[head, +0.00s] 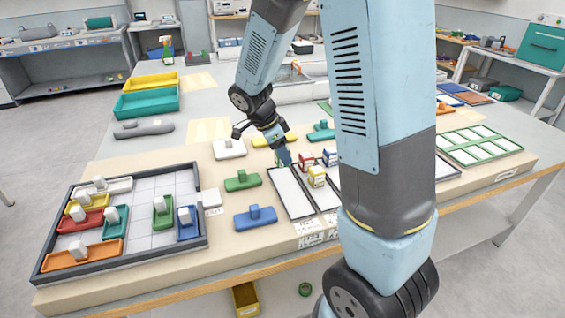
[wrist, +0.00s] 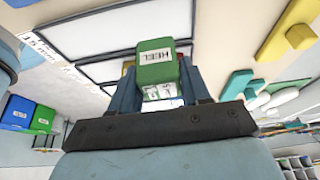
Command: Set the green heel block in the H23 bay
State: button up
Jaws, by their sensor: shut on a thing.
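The green heel block (wrist: 155,66), with a white HEEL label, is held between the fingers of my gripper (wrist: 160,80) in the wrist view. In the head view my gripper (head: 283,157) is low over the far end of the leftmost white, dark-framed bay (head: 290,192); the green block is mostly hidden there. A second such bay (head: 321,188) lies to its right, partly hidden by my arm. Labels (head: 310,227) lie along the bays' front edge, too small to read, so I cannot tell which bay is H23. The wrist view also shows dark-framed bays (wrist: 115,28).
Red (head: 306,160), yellow (head: 317,177) and blue (head: 330,157) blocks stand close right of my gripper. A green handled piece (head: 242,181) and a blue one (head: 255,217) lie left of the bays. A dark-rimmed tray (head: 143,256) with several handled pieces is farther left.

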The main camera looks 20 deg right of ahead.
aim_at(281, 162)
jog(key=shift+w+d+f, duration=0.2)
jog(key=shift+w+f, duration=0.7)
jog(key=shift+f, duration=1.75)
jog(key=o, duration=1.1)
